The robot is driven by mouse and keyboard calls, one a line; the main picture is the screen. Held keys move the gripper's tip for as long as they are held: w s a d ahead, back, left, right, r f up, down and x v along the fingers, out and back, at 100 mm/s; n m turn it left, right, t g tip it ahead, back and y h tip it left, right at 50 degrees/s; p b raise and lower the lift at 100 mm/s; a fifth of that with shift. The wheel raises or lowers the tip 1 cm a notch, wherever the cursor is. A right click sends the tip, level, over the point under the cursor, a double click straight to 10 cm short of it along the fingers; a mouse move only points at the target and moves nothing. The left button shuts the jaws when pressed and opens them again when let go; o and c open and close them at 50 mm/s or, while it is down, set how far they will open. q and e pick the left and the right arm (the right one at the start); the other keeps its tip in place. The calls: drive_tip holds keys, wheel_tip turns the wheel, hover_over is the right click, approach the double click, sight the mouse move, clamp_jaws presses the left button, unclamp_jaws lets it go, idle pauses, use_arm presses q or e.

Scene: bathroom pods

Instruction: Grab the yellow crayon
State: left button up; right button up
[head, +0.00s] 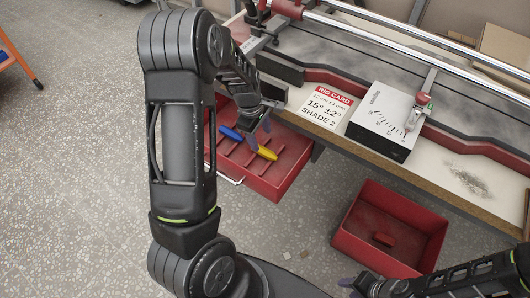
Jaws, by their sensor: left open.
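The yellow crayon (267,153) lies in the open red drawer (277,182) below the workbench, among the drawer's low dividers. My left gripper (256,137) reaches down over the drawer from above. It is open, with its fingers just above and beside the crayon's left end. I cannot tell whether they touch it. A blue crayon (231,132) lies to the left of the yellow one, close to the same gripper. My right gripper (362,287) is at the bottom edge, partly cut off, below the red bin; its jaw state is unclear.
The workbench (455,182) above holds a sign card (325,106), a white gauge box (384,125) and metal rails. Speckled floor (90,150) is clear at left.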

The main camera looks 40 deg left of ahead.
sight(264, 150)
use_arm(q)
drive_tip(key=shift+w+d+f, duration=0.1)
drive_tip(key=shift+f, duration=1)
drive_tip(key=f, duration=0.5)
drive_tip(key=shift+w+d+f, duration=0.1)
drive_tip(key=shift+w+d, duration=0.2)
clamp_jaws()
